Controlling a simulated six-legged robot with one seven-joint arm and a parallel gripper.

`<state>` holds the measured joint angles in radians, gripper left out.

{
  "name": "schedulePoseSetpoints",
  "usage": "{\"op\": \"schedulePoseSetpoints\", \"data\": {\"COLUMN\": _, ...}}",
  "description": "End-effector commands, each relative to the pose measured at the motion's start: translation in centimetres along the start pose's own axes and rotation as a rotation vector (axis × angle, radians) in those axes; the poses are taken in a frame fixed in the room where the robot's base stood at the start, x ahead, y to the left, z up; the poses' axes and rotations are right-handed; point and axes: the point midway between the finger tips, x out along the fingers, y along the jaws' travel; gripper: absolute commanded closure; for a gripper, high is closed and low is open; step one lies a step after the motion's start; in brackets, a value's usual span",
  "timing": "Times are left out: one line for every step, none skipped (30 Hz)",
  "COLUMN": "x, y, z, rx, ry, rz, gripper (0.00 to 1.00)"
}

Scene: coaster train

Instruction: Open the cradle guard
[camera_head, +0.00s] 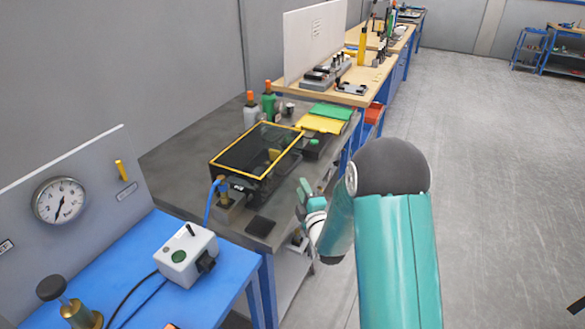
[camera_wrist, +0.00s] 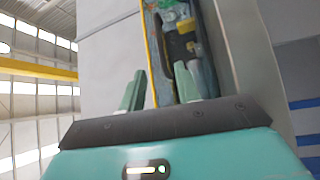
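The cradle guard (camera_head: 232,172) is a see-through dark box with a yellow-edged top on the grey bench, in the head view. Its yellow frame lies across the top, and the guard looks closed. A yellow and dark part shows dimly inside. My gripper (camera_head: 305,192) is to the right of the guard, near the bench's front edge, and apart from it. In the wrist view my gripper (camera_wrist: 160,88) has its two fingers spread with nothing between them. Beyond them is a yellow edge (camera_wrist: 149,50) with dark and teal parts beside it, which I cannot identify surely.
A green and a yellow tray (camera_head: 320,123) lie behind the guard. Orange-capped bottles (camera_head: 250,112) stand at its back left.

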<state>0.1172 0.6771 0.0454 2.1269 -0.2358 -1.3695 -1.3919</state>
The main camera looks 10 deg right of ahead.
Motion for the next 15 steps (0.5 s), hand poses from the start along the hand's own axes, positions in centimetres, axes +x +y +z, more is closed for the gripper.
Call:
{"op": "schedulePoseSetpoints", "data": {"x": 1.1, "y": 0.0, "z": 0.0, "rx": 0.001, "ry": 0.0, "rz": 0.002, "gripper": 0.67}}
{"op": "schedulePoseSetpoints", "data": {"x": 1.7, "y": -0.1, "z": 0.0, "rx": 0.001, "ry": 0.0, "rz": 0.0, "gripper": 0.67}}
{"op": "schedulePoseSetpoints", "data": {"x": 2.5, "y": -0.1, "z": 0.0, "rx": 0.001, "ry": 0.0, "rz": 0.001, "gripper": 0.67}}
{"op": "schedulePoseSetpoints", "data": {"x": 3.1, "y": -0.1, "z": 0.1, "rx": 0.001, "ry": 0.0, "rz": 0.001, "gripper": 0.67}}
{"op": "schedulePoseSetpoints", "data": {"x": 3.7, "y": -0.1, "z": 0.1, "rx": 0.001, "ry": 0.0, "rz": 0.001, "gripper": 0.67}}
{"op": "schedulePoseSetpoints", "data": {"x": 4.5, "y": -0.1, "z": 0.1, "rx": 0.001, "ry": 0.0, "rz": 0.0, "gripper": 0.67}}
{"op": "schedulePoseSetpoints", "data": {"x": 5.1, "y": -0.1, "z": 0.1, "rx": 0.001, "ry": 0.0, "rz": 0.0, "gripper": 0.67}}
{"op": "schedulePoseSetpoints", "data": {"x": 5.7, "y": -0.1, "z": 0.1, "rx": 0.002, "ry": 0.001, "rz": 0.0, "gripper": 0.67}}
{"op": "schedulePoseSetpoints", "data": {"x": 6.5, "y": -0.1, "z": 0.1, "rx": 0.002, "ry": 0.001, "rz": 0.0, "gripper": 0.67}}
{"op": "schedulePoseSetpoints", "data": {"x": 7.1, "y": -0.1, "z": 0.1, "rx": 0.002, "ry": 0.001, "rz": 0.001, "gripper": 0.67}}
{"op": "schedulePoseSetpoints", "data": {"x": 7.6, "y": -0.1, "z": 0.1, "rx": 0.002, "ry": 0.001, "rz": -0.001, "gripper": 0.67}}
{"op": "schedulePoseSetpoints", "data": {"x": 8.2, "y": -0.1, "z": 0.2, "rx": 0.002, "ry": 0.001, "rz": 0.0, "gripper": 0.67}}
{"op": "schedulePoseSetpoints", "data": {"x": 8.6, "y": -0.1, "z": 0.2, "rx": 0.002, "ry": 0.001, "rz": -0.001, "gripper": 0.67}}
{"op": "schedulePoseSetpoints", "data": {"x": 9.0, "y": -0.1, "z": 0.2, "rx": 0.001, "ry": 0.001, "rz": -0.001, "gripper": 0.67}}
{"op": "schedulePoseSetpoints", "data": {"x": 9.5, "y": -0.1, "z": 0.2, "rx": 0.002, "ry": 0.001, "rz": -0.001, "gripper": 0.67}}
